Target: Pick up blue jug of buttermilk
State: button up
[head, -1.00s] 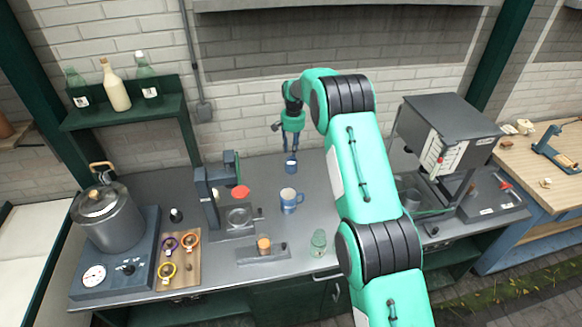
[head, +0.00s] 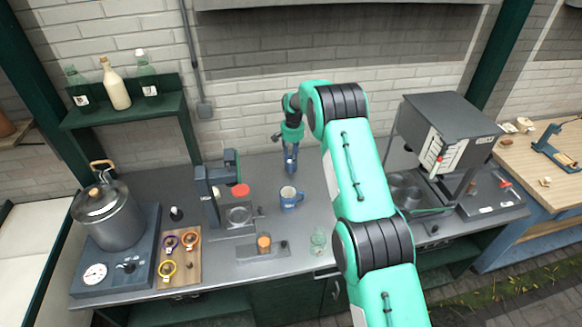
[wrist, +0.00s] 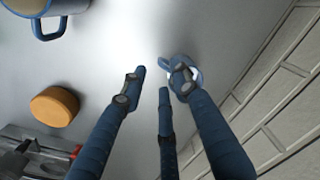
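My gripper (head: 290,157) is above the back of the grey counter, its fingers pointing down. In the wrist view its fingers (wrist: 158,85) are spread open with nothing held between them. A small blue jug with a pale inside (wrist: 195,73) stands by the right fingertip, which hides much of it. Its handle points up-left in that view. In the head view my fingers largely cover the small jug. A larger blue mug (head: 290,200) stands in front of my gripper. It also shows at the wrist view's top left (wrist: 47,28).
A small green glass bottle (head: 319,241) stands near the front edge. A big grey machine (head: 445,130) is at right, a pot (head: 108,220) at left. The brick wall rises close behind my gripper.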

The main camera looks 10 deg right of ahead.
jog(key=shift+f, duration=1.4)
jog(key=shift+f, duration=0.15)
jog(key=shift+a+f+p, duration=0.1)
jog(key=shift+f+p, duration=0.2)
jog(key=shift+f, duration=2.15)
grip_shut()
